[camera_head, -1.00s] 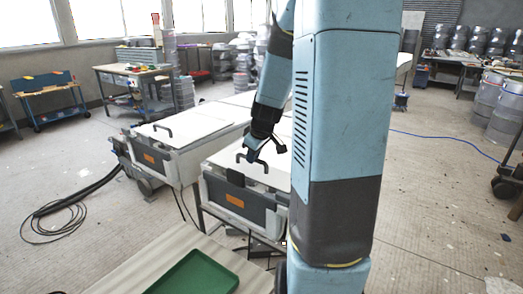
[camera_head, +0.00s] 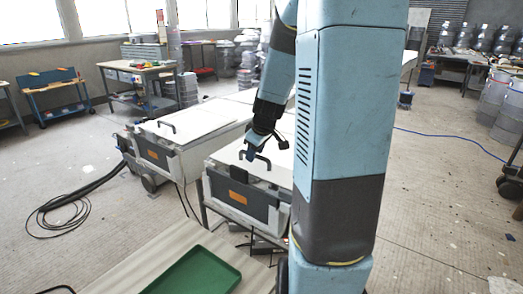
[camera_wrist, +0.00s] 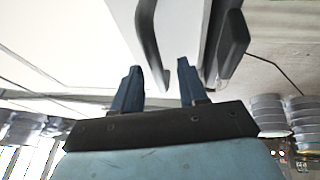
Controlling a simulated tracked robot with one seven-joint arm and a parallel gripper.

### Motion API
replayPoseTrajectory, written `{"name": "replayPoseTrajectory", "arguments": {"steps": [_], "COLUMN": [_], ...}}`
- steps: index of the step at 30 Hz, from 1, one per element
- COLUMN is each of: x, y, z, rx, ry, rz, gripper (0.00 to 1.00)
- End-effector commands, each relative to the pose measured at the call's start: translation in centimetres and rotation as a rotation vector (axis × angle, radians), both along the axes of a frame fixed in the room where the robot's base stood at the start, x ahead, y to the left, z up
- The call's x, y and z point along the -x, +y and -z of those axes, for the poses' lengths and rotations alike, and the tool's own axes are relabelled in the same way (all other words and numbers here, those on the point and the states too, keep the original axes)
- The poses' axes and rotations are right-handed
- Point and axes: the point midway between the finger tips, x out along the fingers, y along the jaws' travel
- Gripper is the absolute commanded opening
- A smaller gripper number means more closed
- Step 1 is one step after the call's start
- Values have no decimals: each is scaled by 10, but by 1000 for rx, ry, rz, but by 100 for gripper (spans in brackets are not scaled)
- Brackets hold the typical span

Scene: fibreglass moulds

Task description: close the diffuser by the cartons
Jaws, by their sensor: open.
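Two grey box-like units with white lids stand in the middle of the head view; no label tells which is the diffuser, and I see no cartons. The right unit (camera_head: 241,200) has an orange label, a dark front panel and a black lid handle (camera_head: 264,160). The left unit (camera_head: 155,155) looks alike. My gripper (camera_head: 250,155) is open at the right unit's handle, pointing down. In the wrist view the fingers (camera_wrist: 158,75) are apart, with a dark handle (camera_wrist: 150,40) reaching between them. Whether they touch it I cannot tell. How far either lid stands open is unclear.
A green tray (camera_head: 195,272) lies on a pale surface in front. A black hose (camera_head: 70,210) coils on the floor at left. Workbenches (camera_head: 140,80) stand behind, and metal drums (camera_head: 508,110) at right. The floor right of my arm is mostly clear.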

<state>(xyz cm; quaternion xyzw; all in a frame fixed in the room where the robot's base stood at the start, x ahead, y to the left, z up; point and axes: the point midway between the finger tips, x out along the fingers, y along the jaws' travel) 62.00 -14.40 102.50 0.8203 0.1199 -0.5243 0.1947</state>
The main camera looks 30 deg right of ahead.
Motion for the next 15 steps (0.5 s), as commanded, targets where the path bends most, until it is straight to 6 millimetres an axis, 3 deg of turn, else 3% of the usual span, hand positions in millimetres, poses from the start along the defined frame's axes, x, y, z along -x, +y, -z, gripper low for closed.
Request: {"name": "replayPoseTrajectory", "arguments": {"steps": [15], "x": [30], "y": [1], "z": [-71], "rx": [3], "ry": [-6], "rz": [-1], "gripper": [42]}}
